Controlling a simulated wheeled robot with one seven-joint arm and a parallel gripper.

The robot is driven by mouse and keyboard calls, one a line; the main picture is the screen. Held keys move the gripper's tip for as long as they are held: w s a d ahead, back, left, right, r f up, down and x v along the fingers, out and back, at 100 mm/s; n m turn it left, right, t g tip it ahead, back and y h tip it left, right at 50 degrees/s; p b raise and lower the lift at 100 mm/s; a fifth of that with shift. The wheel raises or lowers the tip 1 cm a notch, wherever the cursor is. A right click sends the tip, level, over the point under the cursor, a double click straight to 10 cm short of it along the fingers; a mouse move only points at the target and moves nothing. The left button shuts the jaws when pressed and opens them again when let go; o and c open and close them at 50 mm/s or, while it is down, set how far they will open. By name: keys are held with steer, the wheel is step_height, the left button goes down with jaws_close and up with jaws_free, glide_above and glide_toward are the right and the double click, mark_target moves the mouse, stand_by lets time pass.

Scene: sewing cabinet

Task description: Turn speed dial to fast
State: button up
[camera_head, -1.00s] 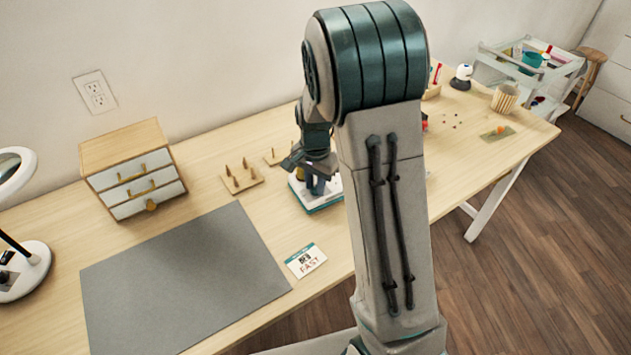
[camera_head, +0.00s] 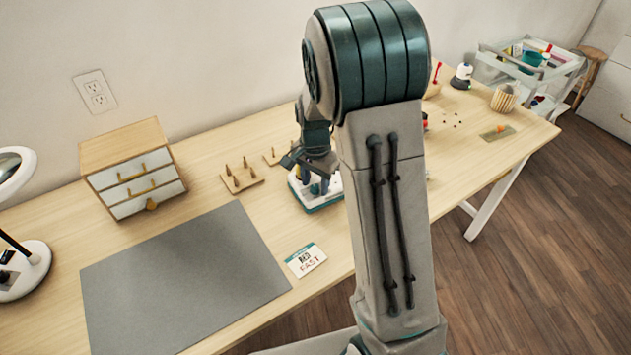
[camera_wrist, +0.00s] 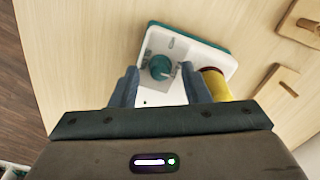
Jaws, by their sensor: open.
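The speed dial is a round teal knob (camera_wrist: 160,67) on a white-topped box with a teal base (camera_wrist: 205,55). The box also shows in the head view (camera_head: 315,202), partly hidden behind my arm. My gripper (camera_wrist: 160,82) is open over the box, with one blue-grey finger on each side of the dial; I cannot tell whether either touches it. In the head view my gripper (camera_head: 318,186) points down at the box. A yellow spool-like thing (camera_wrist: 215,84) stands beside the right finger. A card reading "FAST" (camera_head: 306,260) lies at the table's front edge.
Wooden peg stands (camera_head: 240,179) are left of the box. A small drawer cabinet (camera_head: 133,168) and a grey mat (camera_head: 180,275) lie farther left. A striped cup (camera_head: 504,98) stands at the right. My arm hides part of the table.

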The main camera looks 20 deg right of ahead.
mark_target(315, 186)
step_height(315, 186, up, 13)
steer(key=shift+r+p, duration=0.2)
steer(key=shift+p, duration=0.1)
stand_by(0.5)
